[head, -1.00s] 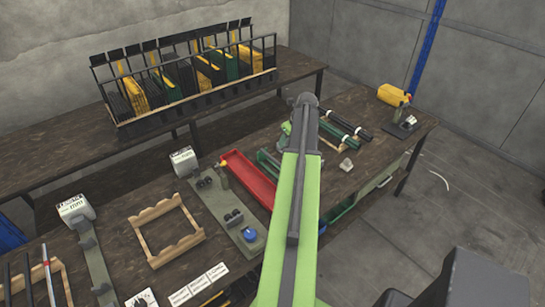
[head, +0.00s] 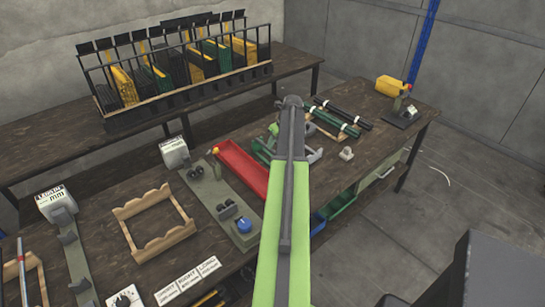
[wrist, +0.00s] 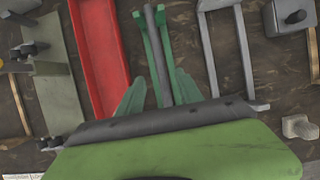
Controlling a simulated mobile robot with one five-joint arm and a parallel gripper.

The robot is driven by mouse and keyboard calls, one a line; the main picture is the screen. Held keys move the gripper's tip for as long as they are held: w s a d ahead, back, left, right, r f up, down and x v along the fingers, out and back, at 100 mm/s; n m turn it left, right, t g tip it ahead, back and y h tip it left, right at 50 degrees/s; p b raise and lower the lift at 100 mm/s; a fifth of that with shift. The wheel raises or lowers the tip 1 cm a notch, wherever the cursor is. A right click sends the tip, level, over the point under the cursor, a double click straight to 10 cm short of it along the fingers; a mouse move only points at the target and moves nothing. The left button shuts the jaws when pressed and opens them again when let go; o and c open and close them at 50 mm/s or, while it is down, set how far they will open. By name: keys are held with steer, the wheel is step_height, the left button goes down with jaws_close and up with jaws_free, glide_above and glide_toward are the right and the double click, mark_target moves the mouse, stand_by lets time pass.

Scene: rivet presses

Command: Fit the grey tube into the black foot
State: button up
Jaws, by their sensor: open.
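My gripper (wrist: 160,80) is open in the wrist view, with one green finger on each side of a long grey tube (wrist: 158,45). The tube lies along green rails (wrist: 142,50), with a gap to each finger. I cannot tell the gripper's height above it. In the head view my green arm covers most of the gripper and the tube. No black foot is certain. A flat black base (head: 402,118) with a grey part on it stands at the table's far right end. Small black blocks (head: 227,209) sit on a grey-green plate.
A red tray (head: 242,168) lies left of the green rails. A grey frame (wrist: 222,50) stands to their right, with a small pale block (head: 347,153) nearby. Dark tubes (head: 337,122) lie on a wooden rack further right. A yellow can (head: 390,86) stands at the far end.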

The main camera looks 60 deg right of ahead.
mark_target(274, 151)
steer(key=b+x, duration=0.5)
steer(key=shift+f, duration=0.25)
steer(key=shift+r, duration=0.2)
steer(key=shift+s, duration=0.1)
jaws_close()
